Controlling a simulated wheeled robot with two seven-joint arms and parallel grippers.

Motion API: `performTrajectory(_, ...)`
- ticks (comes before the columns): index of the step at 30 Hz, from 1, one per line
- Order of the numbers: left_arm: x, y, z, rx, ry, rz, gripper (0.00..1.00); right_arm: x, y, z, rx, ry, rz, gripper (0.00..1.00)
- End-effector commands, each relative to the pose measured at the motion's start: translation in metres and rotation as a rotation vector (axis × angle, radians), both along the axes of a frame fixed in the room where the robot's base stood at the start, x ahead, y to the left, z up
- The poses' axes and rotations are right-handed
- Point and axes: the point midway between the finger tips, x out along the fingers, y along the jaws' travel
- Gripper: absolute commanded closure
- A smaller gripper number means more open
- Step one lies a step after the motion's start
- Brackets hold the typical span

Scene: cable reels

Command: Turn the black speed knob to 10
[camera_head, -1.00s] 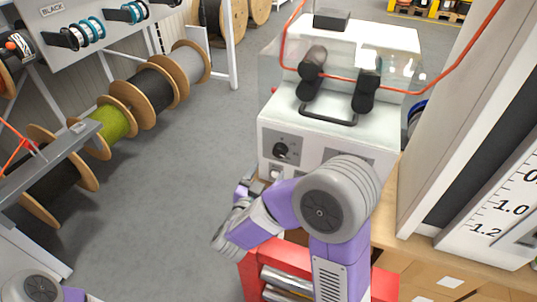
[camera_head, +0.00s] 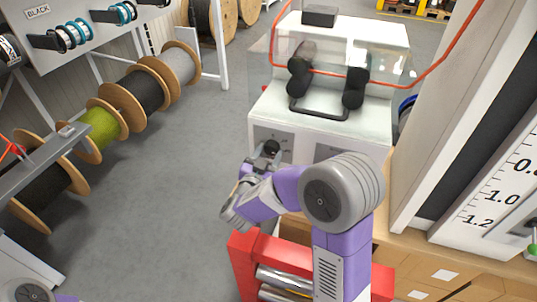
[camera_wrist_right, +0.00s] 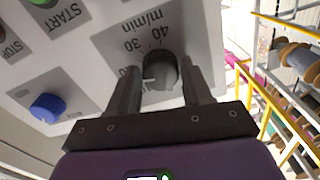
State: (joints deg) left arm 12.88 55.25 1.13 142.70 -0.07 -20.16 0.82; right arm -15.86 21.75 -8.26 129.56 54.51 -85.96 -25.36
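The black speed knob (camera_head: 271,147) is on the white machine's front panel. In the right wrist view the knob (camera_wrist_right: 161,70) sits on a dial marked "m/min", with 30 and 40 readable and other marks partly hidden. My right gripper (camera_wrist_right: 163,85) is open, one finger on each side of the knob, with narrow gaps that suggest no firm grip. In the head view my right gripper (camera_head: 255,168) is in front of the panel just below the knob, partly hidden by my wrist. My left gripper is out of view; only a piece of my left arm shows.
A blue knob (camera_wrist_right: 47,107) and a green START button (camera_wrist_right: 44,3) are on the same panel. A red-framed roller stand (camera_head: 243,262) is below the machine. Cable reels (camera_head: 130,95) stand at left; the floor between is clear.

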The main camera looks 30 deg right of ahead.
Motion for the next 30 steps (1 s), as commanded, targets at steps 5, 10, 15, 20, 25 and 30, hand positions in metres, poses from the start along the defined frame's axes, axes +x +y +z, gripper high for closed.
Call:
performTrajectory(5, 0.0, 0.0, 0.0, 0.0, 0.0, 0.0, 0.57, 0.0, 0.0, 0.0, 0.0, 0.0, 0.0, 0.79)
performTrajectory(10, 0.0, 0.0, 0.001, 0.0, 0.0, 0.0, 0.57, 0.0, 0.0, 0.0, -0.001, 0.003, 0.0, 0.88)
performTrajectory(15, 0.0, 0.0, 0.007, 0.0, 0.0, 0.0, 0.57, 0.0, 0.0, 0.001, -0.022, 0.027, 0.0, 0.88)
performTrajectory(20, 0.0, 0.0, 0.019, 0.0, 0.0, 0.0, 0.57, 0.0, 0.001, 0.003, -0.073, 0.086, 0.001, 0.88)
performTrajectory(25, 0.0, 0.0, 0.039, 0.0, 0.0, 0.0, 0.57, 0.0, 0.001, 0.003, -0.156, 0.187, 0.002, 0.88)
performTrajectory(30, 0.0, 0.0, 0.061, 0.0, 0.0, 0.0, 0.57, -0.001, 0.0, 0.004, -0.257, 0.307, 0.002, 0.88)
